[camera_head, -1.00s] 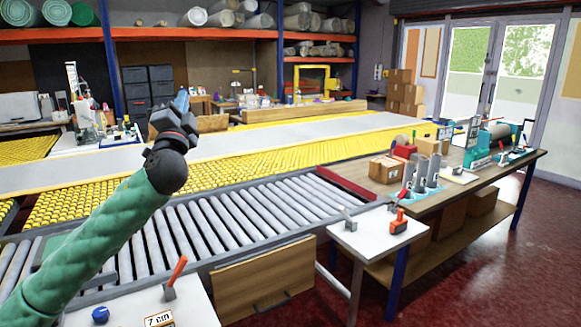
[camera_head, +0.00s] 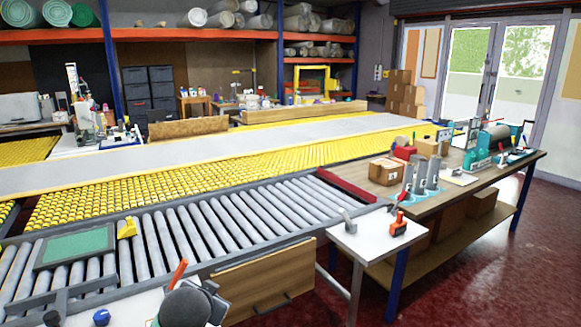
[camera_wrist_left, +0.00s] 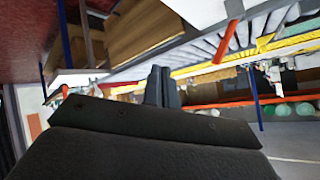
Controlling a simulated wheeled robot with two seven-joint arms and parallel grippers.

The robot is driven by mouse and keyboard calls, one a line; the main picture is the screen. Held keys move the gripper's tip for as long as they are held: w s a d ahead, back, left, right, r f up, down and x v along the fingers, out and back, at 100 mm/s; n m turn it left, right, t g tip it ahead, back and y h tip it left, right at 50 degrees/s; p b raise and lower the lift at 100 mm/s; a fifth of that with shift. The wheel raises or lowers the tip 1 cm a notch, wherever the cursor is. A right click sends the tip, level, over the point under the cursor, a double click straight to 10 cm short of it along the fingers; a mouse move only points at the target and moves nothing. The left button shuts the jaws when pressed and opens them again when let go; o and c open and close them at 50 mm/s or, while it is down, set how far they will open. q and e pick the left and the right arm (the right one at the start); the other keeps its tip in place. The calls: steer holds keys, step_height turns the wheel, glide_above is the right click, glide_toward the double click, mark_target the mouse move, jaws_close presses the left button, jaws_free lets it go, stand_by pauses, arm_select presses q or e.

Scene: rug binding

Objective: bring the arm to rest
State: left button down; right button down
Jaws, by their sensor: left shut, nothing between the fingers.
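My left gripper shows at the bottom of the head view as a dark rounded wrist with black parts (camera_head: 213,297), low at the front of the roller table and near the white side table. In the left wrist view its two dark fingers (camera_wrist_left: 162,72) stand together, shut, with nothing between them. Most of the left arm is below the head view's edge. My right arm and gripper are not in view.
The roller conveyor (camera_head: 190,222) carries a green pad (camera_head: 75,247) and a small yellow piece (camera_head: 127,228). A red-handled tool (camera_head: 178,272) and a blue knob (camera_head: 102,317) are close to my wrist. A wooden drawer front (camera_head: 265,280) stands to its right.

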arm_select(q)
steer(key=s+d+f+n+g+h, duration=0.1)
steer(key=s+f+g, duration=0.3)
steer(key=s+f, duration=0.9)
steer(key=s+d+f+n+g+h+p, duration=0.1)
steer(key=s+d+f+g, duration=0.3)
steer(key=s+f, duration=1)
steer(key=s, duration=0.7)
steer(key=shift+n, duration=0.4)
steer(key=shift+f, duration=0.1)
